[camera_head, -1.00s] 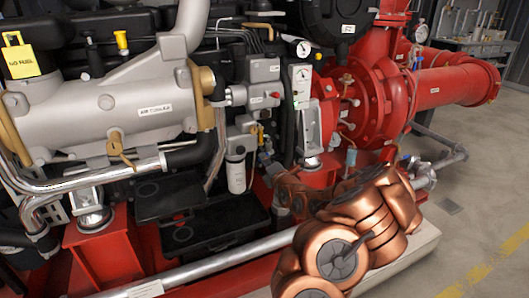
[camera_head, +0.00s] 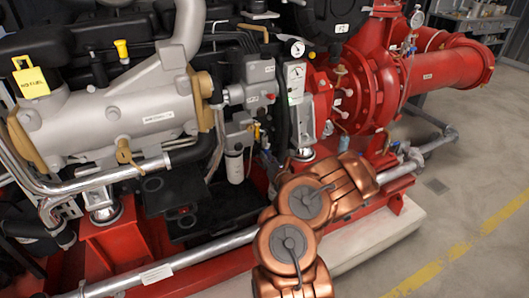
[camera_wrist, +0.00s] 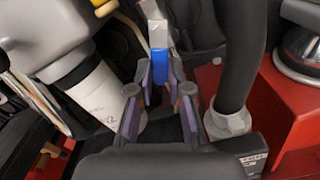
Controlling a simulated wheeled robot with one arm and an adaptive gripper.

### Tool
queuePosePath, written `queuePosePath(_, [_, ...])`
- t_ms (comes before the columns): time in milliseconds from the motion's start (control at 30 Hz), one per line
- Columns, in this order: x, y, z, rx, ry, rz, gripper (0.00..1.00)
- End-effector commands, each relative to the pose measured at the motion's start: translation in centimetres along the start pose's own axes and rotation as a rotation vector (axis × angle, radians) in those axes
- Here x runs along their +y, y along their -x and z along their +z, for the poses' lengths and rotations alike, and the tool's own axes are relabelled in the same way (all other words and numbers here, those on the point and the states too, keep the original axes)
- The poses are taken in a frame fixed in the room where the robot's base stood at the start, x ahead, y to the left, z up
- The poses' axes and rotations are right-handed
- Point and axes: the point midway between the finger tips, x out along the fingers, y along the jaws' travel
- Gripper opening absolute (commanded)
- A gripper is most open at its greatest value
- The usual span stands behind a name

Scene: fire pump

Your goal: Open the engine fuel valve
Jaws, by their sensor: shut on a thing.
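In the wrist view my gripper (camera_wrist: 161,72) has its two fingers on either side of a small blue handle (camera_wrist: 159,38) with a grey metal part at its top. The fingertips close on the lower end of this handle. A white cylindrical filter (camera_wrist: 100,92) stands just left of the fingers. The filter (camera_head: 234,165) hangs there below a grey block. I cannot read any label naming the fuel valve.
A dark hose (camera_wrist: 238,60) with a grey fitting runs close to the right of the fingers. A yellow lever (camera_head: 257,130) sits near the filter. The red pump (camera_head: 370,85) and a long silver pipe (camera_head: 215,252) border the area. Floor (camera_head: 470,220) at right is clear.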

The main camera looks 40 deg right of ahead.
Motion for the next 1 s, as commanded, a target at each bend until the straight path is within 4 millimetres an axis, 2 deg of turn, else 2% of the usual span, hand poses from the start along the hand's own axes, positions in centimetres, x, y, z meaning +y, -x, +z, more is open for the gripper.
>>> queuePosePath(433, [-1.2, 0.0, 0.3, -0.001, 0.317, 0.0, 0.0])
queuePosePath(1000, [-1.5, -0.1, 0.4, -0.001, 0.413, 0.002, 0.0])
